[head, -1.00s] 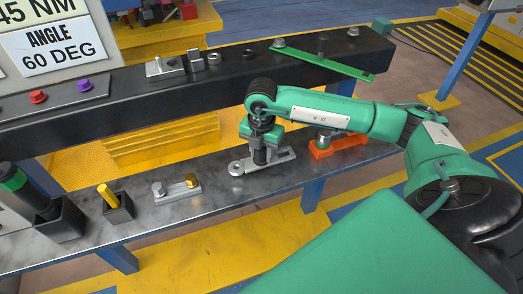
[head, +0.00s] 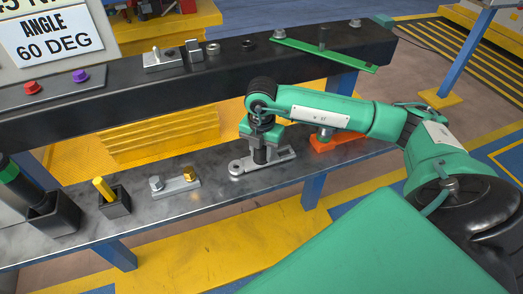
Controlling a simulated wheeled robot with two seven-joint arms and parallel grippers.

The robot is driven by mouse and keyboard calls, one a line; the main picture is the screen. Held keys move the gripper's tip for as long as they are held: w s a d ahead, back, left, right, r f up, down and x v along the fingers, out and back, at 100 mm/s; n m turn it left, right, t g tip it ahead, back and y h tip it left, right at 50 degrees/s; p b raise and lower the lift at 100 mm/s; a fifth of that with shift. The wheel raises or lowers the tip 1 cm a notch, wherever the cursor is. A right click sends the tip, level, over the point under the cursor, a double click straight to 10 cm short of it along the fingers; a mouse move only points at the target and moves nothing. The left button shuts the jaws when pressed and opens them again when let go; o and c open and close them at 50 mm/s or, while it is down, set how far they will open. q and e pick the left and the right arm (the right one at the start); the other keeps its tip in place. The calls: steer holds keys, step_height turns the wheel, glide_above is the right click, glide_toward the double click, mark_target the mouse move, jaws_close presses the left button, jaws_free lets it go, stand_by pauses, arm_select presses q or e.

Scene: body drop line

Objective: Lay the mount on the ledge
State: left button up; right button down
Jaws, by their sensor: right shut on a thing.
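The mount (head: 280,159), a grey metal bracket with a round ring-shaped end, is at the lower grey ledge (head: 225,193), near its middle. My right gripper (head: 261,155) points straight down and is shut on the mount. The fingers and arm hide part of the mount. It lies flat, on or just above the ledge; I cannot tell if it touches. My left gripper is not in view.
Left of the mount are a grey plate with two bolts (head: 175,185), a black holder with a yellow pin (head: 115,205) and a larger black holder (head: 55,222). An orange part (head: 345,138) is at right. A black rail (head: 120,95) with small parts runs behind.

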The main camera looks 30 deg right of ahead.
steer(key=shift+f+b, duration=0.4)
stand_by(0.5)
steer(key=c, duration=0.9)
jaws_free()
steer(key=shift+r, duration=0.1)
steer(key=shift+r+p, duration=2.35)
steer(key=shift+r, duration=1.6)
